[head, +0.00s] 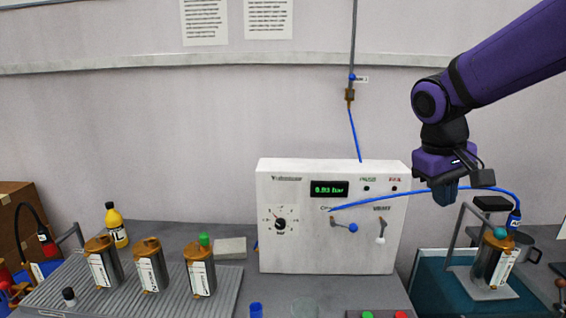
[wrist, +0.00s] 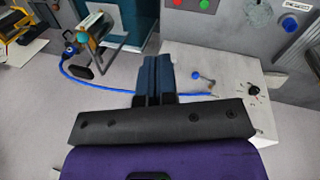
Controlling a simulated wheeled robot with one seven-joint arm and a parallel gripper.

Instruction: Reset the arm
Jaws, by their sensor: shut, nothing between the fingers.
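My gripper (head: 446,198) hangs from the purple arm at the upper right in the head view, fingers pointing down. It is in the air in front of the wall, right of the white test box (head: 330,255). In the wrist view its blue fingers (wrist: 156,62) are together with nothing held. A blue tube (head: 390,195) arcs from the front of the test box to a pump (head: 487,265) in a stand at the right. In the head view the tube passes close to the fingers; I cannot tell whether they touch.
The test box display (head: 329,188) appears to read 0.93 bar. Several pumps, one of them here (head: 151,265), stand on a ribbed grey tray (head: 225,300) at the left. A yellow bottle (head: 116,225) stands behind them. Red and green buttons (head: 400,315) are at the front edge.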

